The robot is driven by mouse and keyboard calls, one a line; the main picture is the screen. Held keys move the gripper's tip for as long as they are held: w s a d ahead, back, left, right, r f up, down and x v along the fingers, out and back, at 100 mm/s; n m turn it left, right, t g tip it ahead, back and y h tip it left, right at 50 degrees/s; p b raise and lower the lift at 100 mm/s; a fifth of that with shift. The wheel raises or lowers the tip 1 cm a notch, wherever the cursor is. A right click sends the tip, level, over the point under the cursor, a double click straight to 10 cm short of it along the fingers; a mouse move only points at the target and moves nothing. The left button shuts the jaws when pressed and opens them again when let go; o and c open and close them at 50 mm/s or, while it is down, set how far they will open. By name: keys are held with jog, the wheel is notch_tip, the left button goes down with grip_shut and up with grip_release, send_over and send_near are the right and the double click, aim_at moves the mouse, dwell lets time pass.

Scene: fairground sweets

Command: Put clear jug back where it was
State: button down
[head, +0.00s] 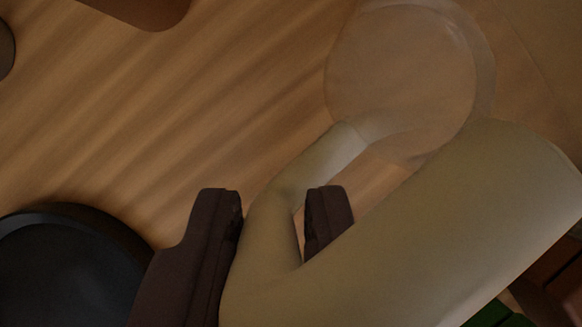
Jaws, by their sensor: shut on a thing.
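I cannot tell whether the jug touches the wooden surface (180,110).
A dark round thing with a raised rim (60,265) lies at the lower left. A brown rounded thing (145,8) is cut off at the top left, with a dark edge (4,50) beside it. Something green (495,314) shows at the lower right. The wood at upper left-centre is clear.

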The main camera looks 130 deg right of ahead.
notch_tip(320, 180, down, 5)
jog(key=shift+r+b, duration=0.2)
jog(key=shift+b, duration=0.1)
jog(key=shift+r, duration=0.1)
jog(key=c, duration=1)
grip_release()
jog(key=p+v, duration=0.1)
jog(key=v, duration=0.6)
jog(key=shift+s+d+r, duration=0.15)
jog(key=shift+r, duration=0.1)
